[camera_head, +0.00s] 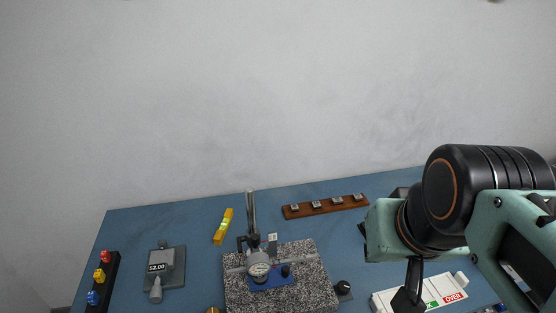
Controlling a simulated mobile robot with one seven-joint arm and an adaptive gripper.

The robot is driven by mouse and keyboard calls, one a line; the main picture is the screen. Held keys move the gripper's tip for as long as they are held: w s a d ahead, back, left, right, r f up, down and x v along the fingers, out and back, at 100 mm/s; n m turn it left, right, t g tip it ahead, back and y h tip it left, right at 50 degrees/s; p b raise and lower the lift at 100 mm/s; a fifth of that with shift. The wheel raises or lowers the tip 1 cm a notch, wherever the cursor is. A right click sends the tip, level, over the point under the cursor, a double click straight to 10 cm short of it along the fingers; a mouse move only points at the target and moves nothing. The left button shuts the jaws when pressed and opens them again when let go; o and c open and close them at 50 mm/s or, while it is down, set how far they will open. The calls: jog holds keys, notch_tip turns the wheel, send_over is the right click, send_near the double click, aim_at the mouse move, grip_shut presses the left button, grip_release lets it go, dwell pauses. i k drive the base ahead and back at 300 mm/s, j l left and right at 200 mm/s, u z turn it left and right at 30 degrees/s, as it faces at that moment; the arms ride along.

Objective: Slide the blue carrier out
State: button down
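The blue carrier (270,282) sits on the speckled granite plate (237,299) at the lower middle of the head view. A round dial gauge (259,270) on a grey stand (251,216) is over it and hides part of it. A small dark knob shows at the carrier's right end. My gripper (408,300) hangs at the lower right, to the right of the granite plate and apart from the carrier. Only part of its dark fingers shows, so its opening cannot be told.
A brown rack with several small blocks (326,206) lies behind the plate. A black knob (343,288) stands close right of it. A white tray marked OVER (420,292) is near my gripper. A yellow level (223,227), grey display device (165,269) and coloured buttons (98,276) are left.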

aim_at(279, 276)
jog(key=l+u, duration=0.2)
jog(key=u, duration=0.25)
jog(key=l+u, duration=0.2)
jog(key=u, duration=0.3)
jog(key=k+l+z, duration=0.15)
jog(key=l, duration=0.15)
jog(key=i+j+u, duration=0.1)
jog(key=j, duration=0.25)
jog(key=i, duration=0.1)
